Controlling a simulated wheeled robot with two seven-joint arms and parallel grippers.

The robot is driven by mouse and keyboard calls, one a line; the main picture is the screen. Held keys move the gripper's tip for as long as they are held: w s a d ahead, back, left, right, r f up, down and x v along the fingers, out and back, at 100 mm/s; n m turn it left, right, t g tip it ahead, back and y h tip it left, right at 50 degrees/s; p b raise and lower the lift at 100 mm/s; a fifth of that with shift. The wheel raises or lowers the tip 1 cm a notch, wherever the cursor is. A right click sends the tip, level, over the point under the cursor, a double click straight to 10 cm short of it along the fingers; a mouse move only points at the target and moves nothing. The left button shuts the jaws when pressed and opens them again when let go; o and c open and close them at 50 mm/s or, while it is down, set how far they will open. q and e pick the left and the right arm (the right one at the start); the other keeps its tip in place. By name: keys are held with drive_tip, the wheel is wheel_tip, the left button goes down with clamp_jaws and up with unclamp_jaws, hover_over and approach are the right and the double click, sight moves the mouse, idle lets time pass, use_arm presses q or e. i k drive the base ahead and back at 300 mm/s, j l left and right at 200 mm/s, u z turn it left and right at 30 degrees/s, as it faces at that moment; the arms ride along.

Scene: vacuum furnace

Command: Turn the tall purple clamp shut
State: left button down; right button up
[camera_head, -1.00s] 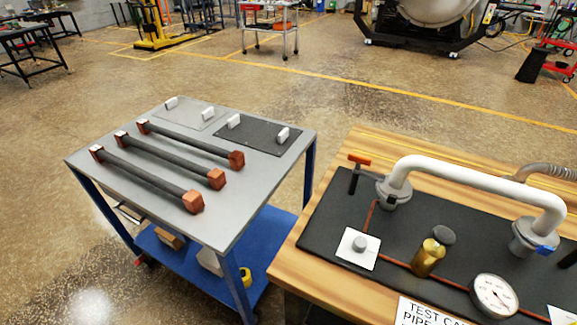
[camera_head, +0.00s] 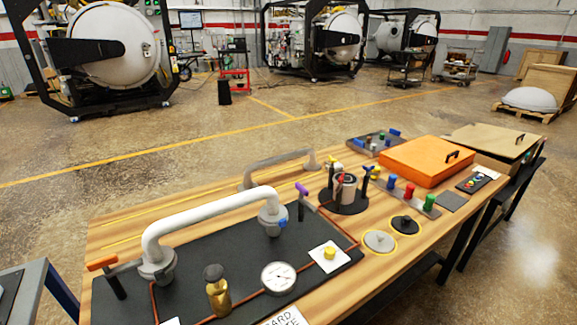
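The tall purple clamp (camera_head: 301,189) stands at the right end of the black test board (camera_head: 215,262), just right of the pipe's right flange (camera_head: 272,217). It has a purple handle on top of a dark upright post. I cannot tell from here whether it is open or shut. A similar clamp with an orange handle (camera_head: 102,263) stands by the left flange (camera_head: 158,264). A white curved pipe (camera_head: 205,208) joins the two flanges. A small blue part sits on the right flange. Neither of my grippers is in view.
A brass valve (camera_head: 218,294) and a pressure gauge (camera_head: 279,278) stand in front of the pipe. A white plate with a yellow knob (camera_head: 328,254) lies right of them. A round black stand (camera_head: 343,198) and an orange case (camera_head: 427,161) are farther right. Furnaces stand behind.

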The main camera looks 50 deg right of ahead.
sight(303, 190)
drive_tip(key=z, duration=1.6)
